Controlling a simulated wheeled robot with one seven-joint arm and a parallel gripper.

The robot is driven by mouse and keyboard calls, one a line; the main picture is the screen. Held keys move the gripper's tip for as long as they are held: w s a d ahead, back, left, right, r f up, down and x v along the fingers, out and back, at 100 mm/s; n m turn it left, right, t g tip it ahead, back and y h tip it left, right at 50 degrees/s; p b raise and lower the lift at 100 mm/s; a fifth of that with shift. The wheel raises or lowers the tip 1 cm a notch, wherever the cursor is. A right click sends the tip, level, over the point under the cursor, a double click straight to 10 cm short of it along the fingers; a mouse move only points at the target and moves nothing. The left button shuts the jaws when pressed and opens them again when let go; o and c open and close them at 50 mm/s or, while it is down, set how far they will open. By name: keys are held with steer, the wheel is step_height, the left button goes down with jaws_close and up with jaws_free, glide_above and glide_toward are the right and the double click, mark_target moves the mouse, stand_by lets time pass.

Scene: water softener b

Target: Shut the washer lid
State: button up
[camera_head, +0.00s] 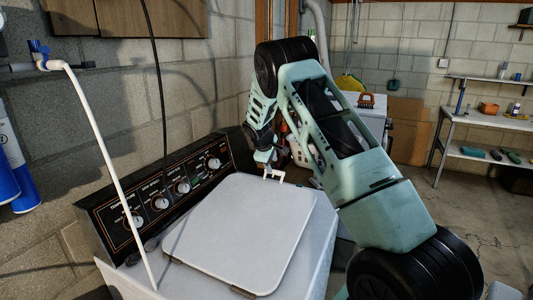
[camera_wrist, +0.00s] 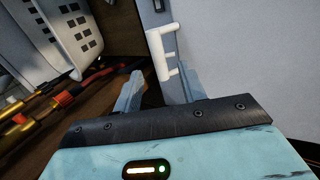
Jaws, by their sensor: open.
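The washer (camera_head: 318,240) stands in the lower middle of the head view, with a dark control panel (camera_head: 160,195) along its back. Its pale lid (camera_head: 240,230) looks flat over the top, with dark pieces at its near corners. I cannot tell whether it is fully seated. My gripper (camera_head: 267,163) is at the lid's far edge, fingers pointing down. A small white tubular piece (camera_head: 274,174) shows right by the fingertips. In the wrist view, my gripper (camera_wrist: 157,88) is open, and the white tubular piece (camera_wrist: 165,52) shows just beyond the fingers. Contact is unclear.
A white pipe (camera_head: 105,160) slants down in front of the washer's left side. A black cable (camera_head: 157,70) hangs at the wall. A workbench (camera_head: 480,123) with tools stands at the back right. Open floor (camera_head: 465,225) lies right.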

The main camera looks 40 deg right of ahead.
steer(key=b+v, duration=0.2)
steer(key=v, duration=0.7)
steer(key=shift+r, duration=0.2)
steer(key=shift+s, duration=0.1)
